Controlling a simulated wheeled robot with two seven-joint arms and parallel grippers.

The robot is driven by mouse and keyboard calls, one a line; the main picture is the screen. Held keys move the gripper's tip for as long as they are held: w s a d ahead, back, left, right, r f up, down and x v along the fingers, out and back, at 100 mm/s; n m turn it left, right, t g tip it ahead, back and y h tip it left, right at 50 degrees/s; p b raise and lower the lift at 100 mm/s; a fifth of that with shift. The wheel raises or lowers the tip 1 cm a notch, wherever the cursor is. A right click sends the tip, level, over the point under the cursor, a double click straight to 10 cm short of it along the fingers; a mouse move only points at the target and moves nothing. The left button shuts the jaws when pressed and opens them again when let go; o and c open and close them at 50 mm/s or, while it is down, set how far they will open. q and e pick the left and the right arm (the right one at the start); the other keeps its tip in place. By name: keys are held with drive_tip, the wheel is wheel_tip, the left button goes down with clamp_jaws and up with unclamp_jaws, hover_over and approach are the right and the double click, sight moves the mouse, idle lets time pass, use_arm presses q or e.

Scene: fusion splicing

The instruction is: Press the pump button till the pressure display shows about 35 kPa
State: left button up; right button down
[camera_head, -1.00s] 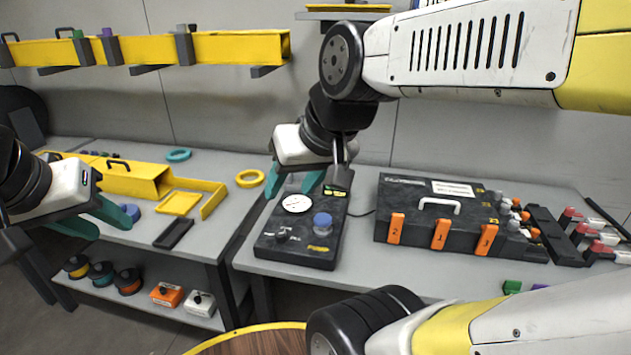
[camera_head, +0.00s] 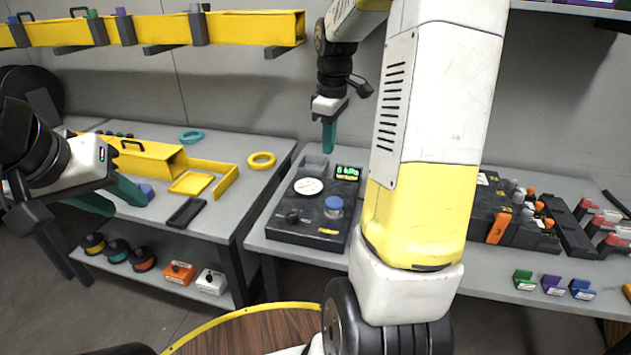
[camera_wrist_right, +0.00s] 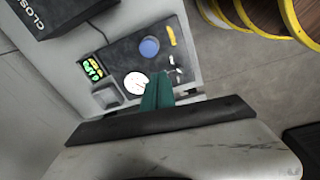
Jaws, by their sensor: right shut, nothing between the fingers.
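The dark pump box (camera_head: 284,233) sits on the right-hand bench. Its blue round button (camera_head: 334,203) is at the right side, and the button also shows in the right wrist view (camera_wrist_right: 149,47). A white dial (camera_head: 308,186) lies left of the button. My right gripper (camera_head: 328,146) hangs above the back of the box, teal fingers together and empty, apart from the button. My left gripper (camera_head: 128,204) is open and empty over the left bench.
My right arm hides part of the bench right of the pump box. A black case (camera_head: 483,205) stands there, with small coloured blocks (camera_head: 553,285) in front. The left bench holds yellow trays (camera_head: 191,183), a yellow ring (camera_head: 261,160) and a black tray (camera_head: 186,212).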

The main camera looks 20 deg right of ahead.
drive_tip(key=n+g, duration=0.1)
drive_tip(key=n, duration=0.1)
hover_over(333, 202)
wheel_tip(333, 202, down, 4)
drive_tip(key=shift+w+f, duration=0.1)
drive_tip(key=shift+f, duration=0.1)
wheel_tip(333, 202, down, 14)
drive_tip(key=shift+d, duration=0.1)
idle(0.3)
drive_tip(key=shift+f, duration=1.45)
drive_tip(key=shift+r, duration=0.1)
wheel_tip(333, 202, up, 14)
